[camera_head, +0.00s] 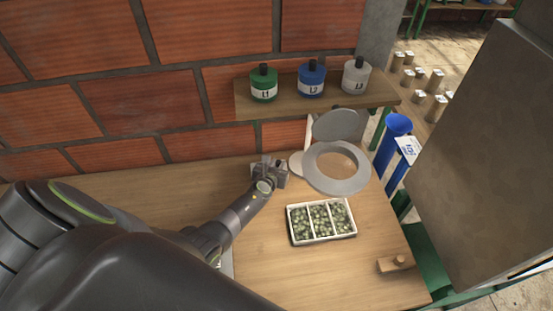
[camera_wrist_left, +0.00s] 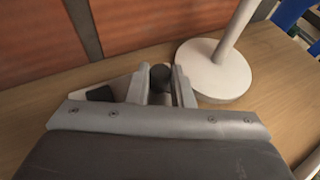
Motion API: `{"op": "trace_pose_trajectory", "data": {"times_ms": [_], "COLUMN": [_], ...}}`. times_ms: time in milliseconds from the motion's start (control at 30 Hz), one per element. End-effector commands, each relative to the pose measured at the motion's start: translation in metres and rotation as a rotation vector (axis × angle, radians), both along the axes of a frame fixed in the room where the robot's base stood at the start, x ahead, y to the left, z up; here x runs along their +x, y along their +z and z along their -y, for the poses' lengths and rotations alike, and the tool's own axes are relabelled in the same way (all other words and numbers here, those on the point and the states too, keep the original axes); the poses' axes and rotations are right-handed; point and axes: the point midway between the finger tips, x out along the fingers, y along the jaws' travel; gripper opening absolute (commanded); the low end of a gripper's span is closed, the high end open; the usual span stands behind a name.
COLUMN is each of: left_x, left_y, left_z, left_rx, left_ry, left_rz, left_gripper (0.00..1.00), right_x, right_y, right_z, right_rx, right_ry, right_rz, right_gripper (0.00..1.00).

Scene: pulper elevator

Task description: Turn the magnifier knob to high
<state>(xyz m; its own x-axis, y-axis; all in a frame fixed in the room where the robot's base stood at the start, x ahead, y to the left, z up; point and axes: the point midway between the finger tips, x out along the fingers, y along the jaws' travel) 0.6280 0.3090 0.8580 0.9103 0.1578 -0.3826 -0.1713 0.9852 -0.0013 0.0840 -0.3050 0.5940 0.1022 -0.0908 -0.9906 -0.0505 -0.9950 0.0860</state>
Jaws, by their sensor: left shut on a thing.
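The magnifier has a grey ring (camera_head: 345,187) on a white stand, near the back of the wooden table. A round disc (camera_head: 336,124) rises behind the ring. Its white round base (camera_wrist_left: 212,75) and post show in the left wrist view, just right of my fingers. My left gripper (camera_head: 268,172) is at the table's back, left of the magnifier base. In the left wrist view its fingers (camera_wrist_left: 160,88) are shut on a small dark round knob (camera_wrist_left: 160,74), which is mostly hidden. The knob's setting cannot be read. My right gripper is not in view.
A white tray (camera_head: 291,228) of green beans in three sections lies in front of the magnifier. A shelf (camera_head: 322,105) above holds bottles L1 (camera_head: 264,86), L2 (camera_head: 311,80) and L3 (camera_head: 356,77). A wooden block (camera_head: 396,263) sits at front right. A brick wall stands close behind.

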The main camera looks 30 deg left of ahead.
Motion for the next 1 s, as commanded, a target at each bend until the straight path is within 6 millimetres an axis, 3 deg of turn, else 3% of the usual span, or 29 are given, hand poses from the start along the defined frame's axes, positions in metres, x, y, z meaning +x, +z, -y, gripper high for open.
{"op": "trace_pose_trajectory", "data": {"times_ms": [300,833,867,1000], "left_x": [0.0017,0.0013,0.0013,0.0011], "left_y": [0.0015,0.0010,0.0010,0.0008], "left_z": [0.0024,0.0019,0.0019,0.0018], "left_rx": [0.001,0.001,0.001,0.001], "left_ry": [0.119,0.141,0.141,0.140], "left_rz": [0.003,0.002,0.002,0.001], "left_gripper": [0.00,0.00,0.23,0.41], "right_x": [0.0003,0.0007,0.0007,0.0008], "right_y": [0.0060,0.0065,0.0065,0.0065], "right_z": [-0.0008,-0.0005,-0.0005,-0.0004], "right_rx": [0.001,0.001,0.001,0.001], "right_ry": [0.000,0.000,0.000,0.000], "right_rz": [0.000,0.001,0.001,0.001], "right_gripper": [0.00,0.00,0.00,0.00]}}
